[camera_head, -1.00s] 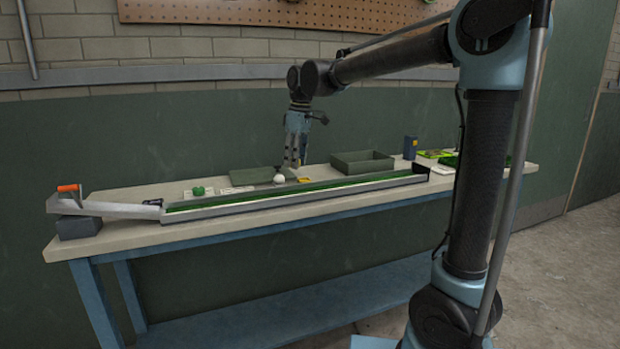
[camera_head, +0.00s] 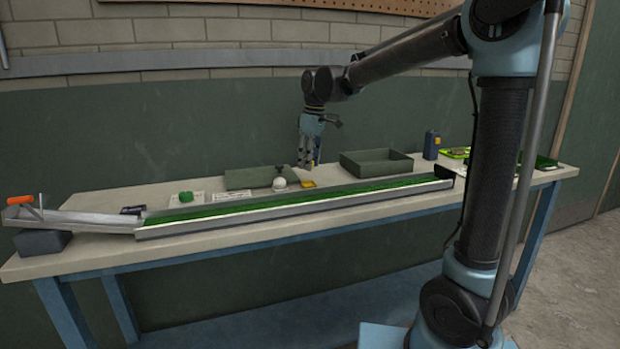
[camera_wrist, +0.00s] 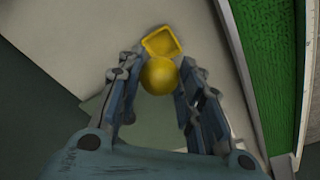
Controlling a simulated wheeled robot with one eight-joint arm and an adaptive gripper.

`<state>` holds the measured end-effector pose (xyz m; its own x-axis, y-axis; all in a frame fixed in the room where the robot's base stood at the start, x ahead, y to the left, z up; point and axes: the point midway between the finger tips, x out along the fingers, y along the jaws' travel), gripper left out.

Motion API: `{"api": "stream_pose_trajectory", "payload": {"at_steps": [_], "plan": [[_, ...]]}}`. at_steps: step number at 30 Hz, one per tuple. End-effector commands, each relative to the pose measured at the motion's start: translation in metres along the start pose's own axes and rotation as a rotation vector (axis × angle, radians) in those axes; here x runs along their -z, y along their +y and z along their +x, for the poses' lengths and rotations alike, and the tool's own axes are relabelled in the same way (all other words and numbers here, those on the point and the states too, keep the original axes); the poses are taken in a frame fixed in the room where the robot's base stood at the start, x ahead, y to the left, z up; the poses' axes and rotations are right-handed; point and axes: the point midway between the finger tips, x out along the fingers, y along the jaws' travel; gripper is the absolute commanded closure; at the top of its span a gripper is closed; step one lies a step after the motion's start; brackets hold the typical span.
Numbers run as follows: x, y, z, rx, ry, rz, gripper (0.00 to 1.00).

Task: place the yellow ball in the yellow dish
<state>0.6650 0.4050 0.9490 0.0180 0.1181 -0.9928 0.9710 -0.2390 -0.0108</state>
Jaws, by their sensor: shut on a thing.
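My gripper (camera_wrist: 158,88) is shut on the yellow ball (camera_wrist: 158,75), which sits between its fingers in the wrist view. The yellow dish (camera_wrist: 153,37), small and square, lies on the bench just beyond the ball, and the ball overlaps its near edge in that view. In the head view my gripper (camera_head: 308,165) points down above the back part of the bench. The yellow dish (camera_head: 308,184) shows just below it, partly behind the turf track. The ball is hard to make out in the head view.
A long green turf track (camera_head: 290,196) with metal edges runs along the front of the bench. A white ball (camera_head: 279,183) stands left of the dish, a green object (camera_head: 186,197) farther left. A green tray (camera_head: 376,163) and a dark blue box (camera_head: 431,145) are to the right.

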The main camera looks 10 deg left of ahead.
Motion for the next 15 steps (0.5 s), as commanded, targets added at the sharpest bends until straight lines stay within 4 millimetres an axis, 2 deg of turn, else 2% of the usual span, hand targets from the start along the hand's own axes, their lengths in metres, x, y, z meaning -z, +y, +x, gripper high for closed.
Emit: {"api": "stream_pose_trajectory", "payload": {"at_steps": [8,15], "plan": [[-0.004,0.003,0.019,0.0,0.0,0.004,0.89],[-0.008,0.003,0.049,-0.001,0.0,0.004,0.89]]}}
